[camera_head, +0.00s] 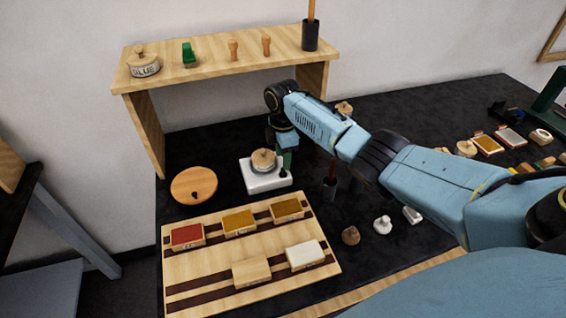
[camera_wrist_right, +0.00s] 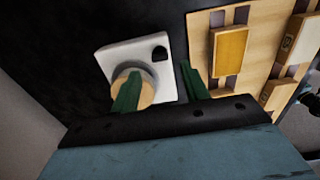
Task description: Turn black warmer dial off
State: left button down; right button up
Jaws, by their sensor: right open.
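The warmer (camera_head: 268,184) is a white square block on the black table, with a round pot with a wooden lid (camera_head: 263,158) on it. In the right wrist view, the warmer (camera_wrist_right: 115,55) carries a small black dial (camera_wrist_right: 160,53) near one corner. My right gripper (camera_head: 286,158) hangs over the warmer's right side. In the wrist view its green fingers (camera_wrist_right: 160,72) are spread apart. One finger overlaps the lid and the other is past the warmer's edge. The dial shows between and just beyond the tips. I cannot tell whether a finger touches anything. My left gripper is out of view.
A striped wooden board (camera_head: 200,263) with several coloured blocks lies in front of the warmer. A round wooden disc (camera_head: 194,185) lies to its left. A wooden shelf (camera_head: 215,65) stands behind. A dark holder (camera_head: 330,190) and small pieces (camera_head: 382,224) stand to the right.

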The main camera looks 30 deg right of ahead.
notch_tip(320, 180, up, 9)
jog(key=shift+f, duration=0.2)
dwell(0.5)
